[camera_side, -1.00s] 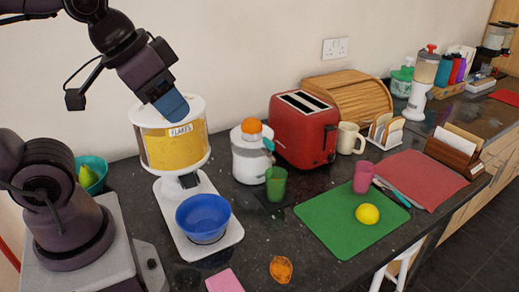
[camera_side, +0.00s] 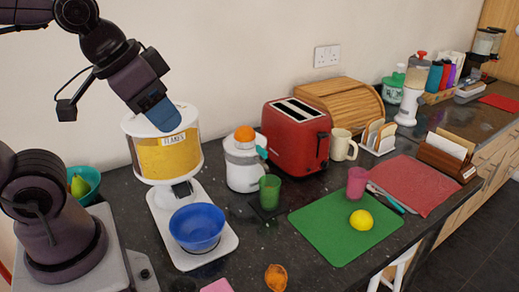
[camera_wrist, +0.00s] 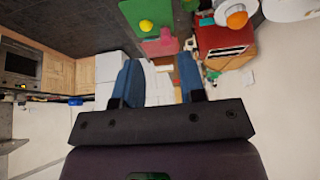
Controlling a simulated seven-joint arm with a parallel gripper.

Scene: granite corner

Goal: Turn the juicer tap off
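The white juicer (camera_side: 243,172) stands on the dark counter in the side view, left of the red toaster. An orange (camera_side: 244,133) sits on its top. A teal part that looks like the tap lever (camera_side: 262,152) is on its right side; its exact setting is too small to tell. A green cup (camera_side: 269,191) stands just in front of the juicer, below the teal part. My gripper (camera_side: 163,113) is up by the flakes dispenser's lid, left of the juicer and apart from it. In the wrist view its blue fingers (camera_wrist: 159,82) are spread and empty. The juicer (camera_wrist: 231,10) shows at the top right there.
The flakes dispenser (camera_side: 168,158) with a blue bowl (camera_side: 197,227) stands left of the juicer. The red toaster (camera_side: 297,137) is close on its right. A green board (camera_side: 335,240) with a lemon (camera_side: 361,220) lies in front. A squeezed orange half (camera_side: 276,277) is near the front edge.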

